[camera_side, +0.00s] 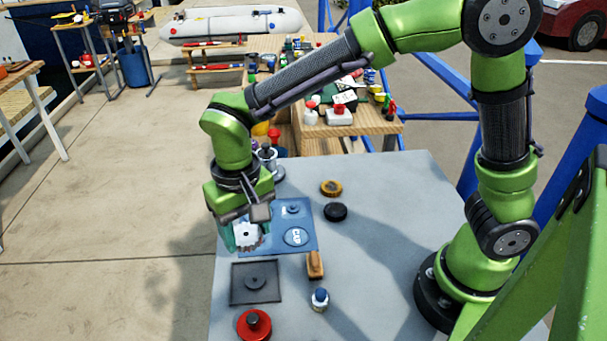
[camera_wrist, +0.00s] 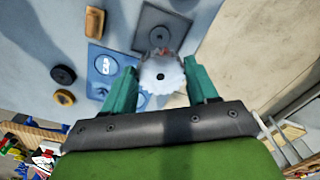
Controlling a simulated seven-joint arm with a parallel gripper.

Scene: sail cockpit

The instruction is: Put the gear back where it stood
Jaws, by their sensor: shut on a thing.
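My gripper (camera_side: 245,240) is shut on the light grey toothed gear (camera_side: 247,235), with a teal finger on either side of it. In the wrist view the gear (camera_wrist: 162,76) is face-on between the fingers, its dark centre hole visible. The gripper holds it above the left part of the blue mat (camera_side: 309,243). The mat has a small round raised piece and a blue disc with white marks on it; its left part is hidden by the gripper and gear. A dark square tray (camera_side: 238,296) with a round stepped piece lies in front of the mat.
A wooden-handled block (camera_side: 315,265), a blue-and-white bottle (camera_side: 319,299) and a red knobbed disc (camera_side: 254,325) stand around the tray. A brown ring (camera_side: 331,187) and a black ring (camera_side: 335,211) lie behind right. A metal post piece (camera_side: 268,158) stands at the back left. The table's right front is clear.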

